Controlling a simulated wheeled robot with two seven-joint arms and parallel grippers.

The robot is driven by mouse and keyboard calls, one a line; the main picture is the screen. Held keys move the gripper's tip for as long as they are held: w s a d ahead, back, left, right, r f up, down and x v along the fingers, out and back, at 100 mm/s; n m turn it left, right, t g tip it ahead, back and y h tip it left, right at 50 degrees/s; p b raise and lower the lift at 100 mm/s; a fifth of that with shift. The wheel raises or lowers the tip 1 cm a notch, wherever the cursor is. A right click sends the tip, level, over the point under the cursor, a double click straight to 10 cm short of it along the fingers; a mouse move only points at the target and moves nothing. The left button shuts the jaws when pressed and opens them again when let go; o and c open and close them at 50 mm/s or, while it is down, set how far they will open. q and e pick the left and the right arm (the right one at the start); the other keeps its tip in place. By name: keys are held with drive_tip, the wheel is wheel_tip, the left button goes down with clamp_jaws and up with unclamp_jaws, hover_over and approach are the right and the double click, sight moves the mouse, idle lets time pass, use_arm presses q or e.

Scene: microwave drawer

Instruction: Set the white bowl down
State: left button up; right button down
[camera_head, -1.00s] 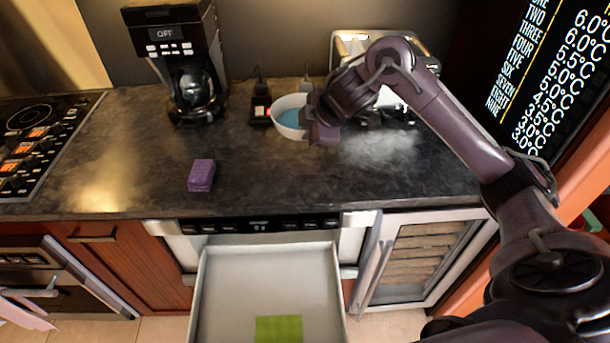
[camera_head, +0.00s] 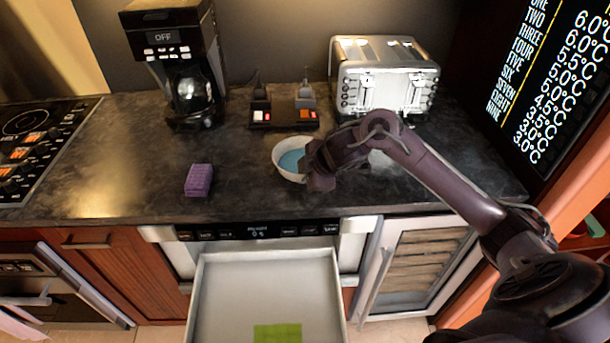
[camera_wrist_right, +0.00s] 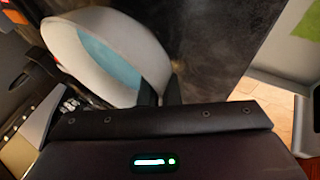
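The white bowl (camera_head: 283,172), blue inside, is over the dark counter (camera_head: 240,175) between the purple sponge and my right arm. My right gripper (camera_head: 310,166) is at the bowl's right side, its fingers closed on the rim. In the right wrist view the bowl (camera_wrist_right: 140,50) fills the upper left, with the fingertips (camera_wrist_right: 160,92) at its rim. I cannot tell whether the bowl touches the counter or hangs just above it. My left gripper is not in view.
A purple sponge (camera_head: 199,180) lies left of the bowl. A coffee maker (camera_head: 180,70), a small dark unit with plugs (camera_head: 284,115) and a toaster (camera_head: 385,75) stand behind. The open drawer (camera_head: 265,275), with a green piece (camera_head: 278,333) inside, juts out below the counter.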

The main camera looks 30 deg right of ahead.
drive_tip(key=shift+r, duration=0.1)
drive_tip(key=c, duration=1.6)
unclamp_jaws()
drive_tip(key=shift+s+r, duration=0.15)
drive_tip(key=shift+r, duration=0.1)
drive_tip(key=v, duration=1.1)
drive_tip(key=shift+s+r, duration=0.15)
drive_tip(key=shift+s, duration=0.05)
